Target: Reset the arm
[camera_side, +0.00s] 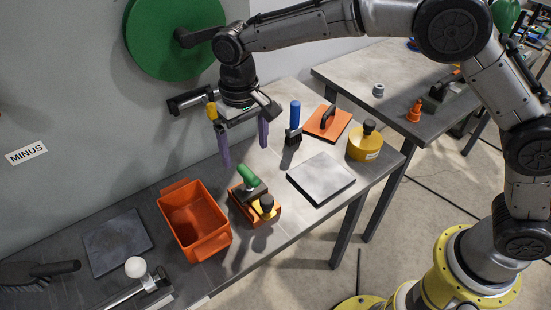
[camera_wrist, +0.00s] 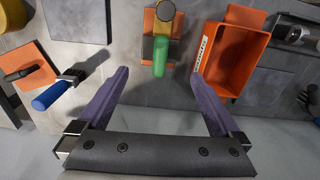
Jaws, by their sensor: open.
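My gripper (camera_side: 243,142) hangs above the back of the workbench, close to the wall. Its two purple fingers are wide apart with nothing between them. In the wrist view my gripper (camera_wrist: 158,90) also shows open and empty. Below it and toward the bench front is a green-handled tool (camera_side: 249,178) on an orange block (camera_side: 265,215), with a yellow and black knob (camera_side: 266,205) beside it. The same green handle (camera_wrist: 160,57) shows ahead of the fingers in the wrist view. No finger touches any of these.
An orange bin (camera_side: 196,220) stands to the left. A blue-handled brush (camera_side: 294,125), an orange float (camera_side: 328,122), a grey plate (camera_side: 320,178) and a yellow weight (camera_side: 364,143) lie to the right. A green disc (camera_side: 175,38) is on the wall behind my arm.

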